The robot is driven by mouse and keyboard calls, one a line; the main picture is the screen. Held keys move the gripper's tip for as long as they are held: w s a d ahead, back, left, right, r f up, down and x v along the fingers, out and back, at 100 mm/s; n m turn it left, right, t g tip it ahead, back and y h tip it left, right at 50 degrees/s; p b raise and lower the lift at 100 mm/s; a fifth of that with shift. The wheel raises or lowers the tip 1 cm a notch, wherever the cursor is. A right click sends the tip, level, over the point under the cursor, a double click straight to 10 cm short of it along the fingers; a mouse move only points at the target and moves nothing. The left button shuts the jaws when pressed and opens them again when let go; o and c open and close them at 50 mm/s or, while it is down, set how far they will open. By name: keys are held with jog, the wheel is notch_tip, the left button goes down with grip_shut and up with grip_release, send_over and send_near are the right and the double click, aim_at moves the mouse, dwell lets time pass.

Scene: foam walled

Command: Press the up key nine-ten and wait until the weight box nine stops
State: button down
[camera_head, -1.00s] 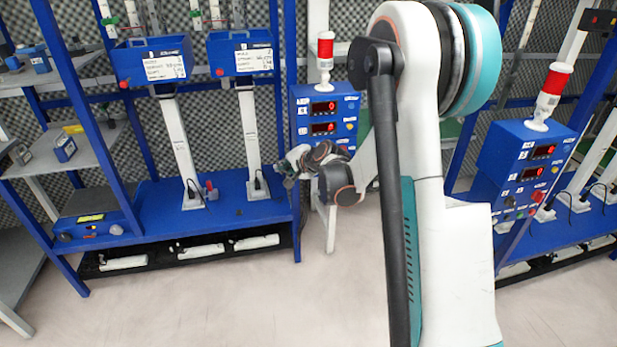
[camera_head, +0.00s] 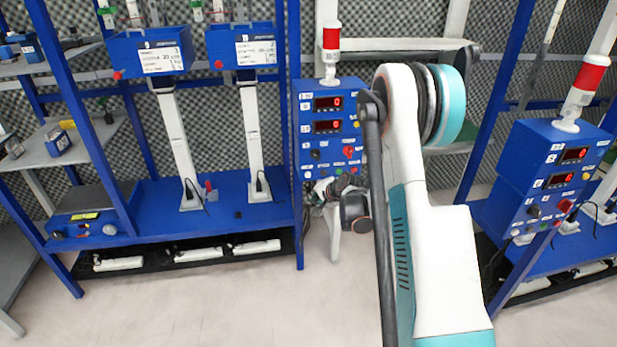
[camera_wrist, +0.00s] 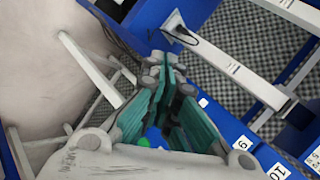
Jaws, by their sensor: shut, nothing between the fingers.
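The blue control panel (camera_head: 330,125) stands behind my arm in the head view, with two red displays, a red knob, a dark knob and small buttons. Both displays appear to read 0. My gripper (camera_head: 330,190) is in front of its lower part, partly hidden by my arm. In the wrist view my gripper (camera_wrist: 168,88) is shut and empty, its teal fingers together. White labels 9 (camera_wrist: 243,142) and 10 (camera_wrist: 278,172) are on a blue surface beside it.
A second blue panel (camera_head: 548,165) with a red-topped lamp stands at the right. The blue rack shelf (camera_head: 215,218) on the left carries white posts. Grey shelves (camera_head: 62,150) are at far left. The pale floor in front is clear.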

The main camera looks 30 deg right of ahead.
aim_at(308, 175)
jog(key=shift+w, duration=0.15)
jog(key=w+d, duration=0.2)
jog(key=w, duration=0.6)
jog(key=shift+d, duration=0.2)
jog(key=shift+w, duration=0.25)
dwell(1.2)
jog(key=shift+w+d, duration=0.1)
jog(key=shift+w, duration=0.15)
